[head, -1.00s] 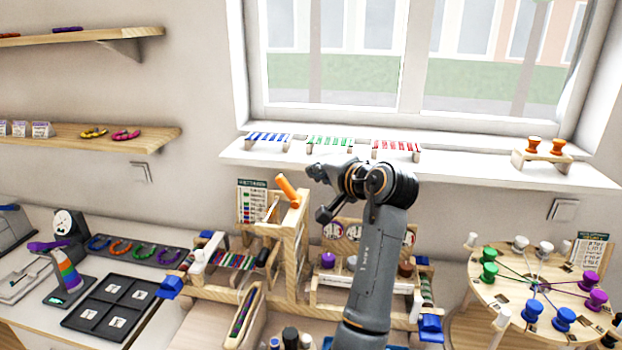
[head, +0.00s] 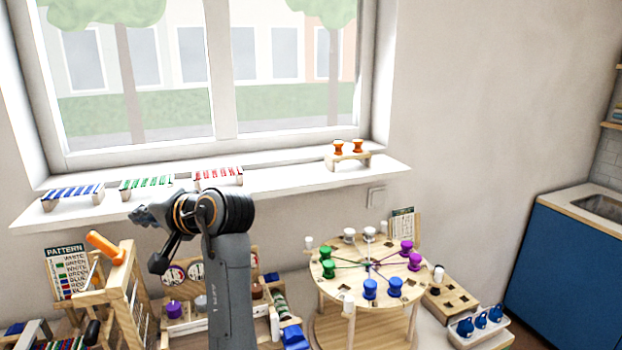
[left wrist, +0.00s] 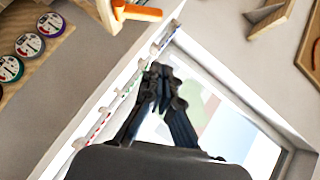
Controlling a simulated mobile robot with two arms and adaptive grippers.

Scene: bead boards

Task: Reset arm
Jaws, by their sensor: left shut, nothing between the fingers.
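My left arm stands up in the lower middle of the head view. My left gripper (head: 148,216) points left, in front of the wall just below the window sill. In the left wrist view the gripper (left wrist: 158,70) has its fingers together with nothing between them. It is apart from the sill and the racks on it. My right gripper shows in neither view.
The sill (head: 290,180) bears blue, green and red racks (head: 218,177) and a stand with orange spools (head: 348,158). A round spool table (head: 340,285) stands right of my arm. A wooden frame with an orange handle (head: 105,246) stands left. A blue cabinet (head: 560,260) is far right.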

